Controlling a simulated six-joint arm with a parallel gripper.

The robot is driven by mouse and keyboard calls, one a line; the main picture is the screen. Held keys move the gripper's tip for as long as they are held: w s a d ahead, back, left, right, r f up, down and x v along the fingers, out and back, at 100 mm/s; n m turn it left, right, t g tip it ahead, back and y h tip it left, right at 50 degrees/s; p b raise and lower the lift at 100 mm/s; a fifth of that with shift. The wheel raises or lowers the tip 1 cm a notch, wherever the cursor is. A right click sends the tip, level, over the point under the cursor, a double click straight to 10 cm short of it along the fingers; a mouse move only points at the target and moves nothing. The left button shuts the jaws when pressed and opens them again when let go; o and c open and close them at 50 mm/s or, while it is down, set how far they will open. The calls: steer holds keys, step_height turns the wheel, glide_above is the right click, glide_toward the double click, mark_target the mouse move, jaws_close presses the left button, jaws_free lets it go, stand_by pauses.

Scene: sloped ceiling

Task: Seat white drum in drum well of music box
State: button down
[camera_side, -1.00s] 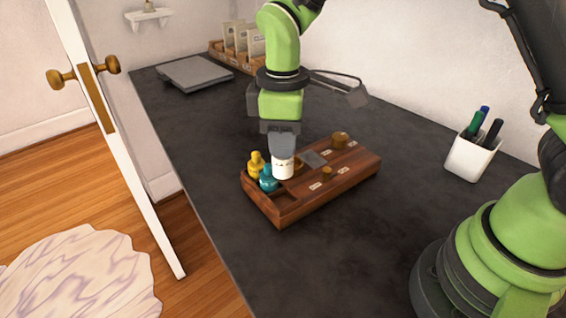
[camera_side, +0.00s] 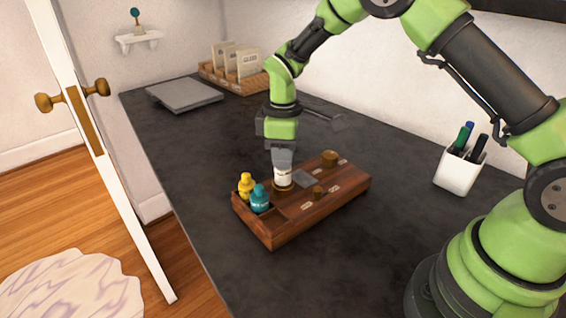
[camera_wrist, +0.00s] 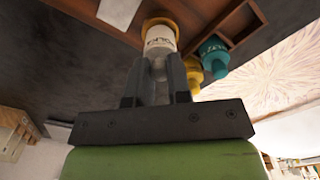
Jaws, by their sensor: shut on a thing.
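The music box (camera_side: 315,205) is a long brown wooden case on the dark counter. My gripper (camera_side: 283,164) points down over its left half, shut on the white drum (camera_side: 283,177). The drum is upright, its lower end at a brass ring (camera_side: 283,188) in the box top, which looks like the drum well. In the wrist view the drum (camera_wrist: 160,40) sits between my fingers (camera_wrist: 160,75), with the brass ring (camera_wrist: 160,20) at its far end. I cannot tell how far the drum is inside the ring.
Small brass parts (camera_side: 329,158) and a grey plate (camera_side: 305,178) are on the box top. A pen cup (camera_side: 460,170) stands right. The counter in front is clear.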

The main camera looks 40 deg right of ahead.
steer(key=shift+f, duration=1)
steer(key=shift+f, duration=0.15)
steer(key=c, duration=1.1)
jaws_free()
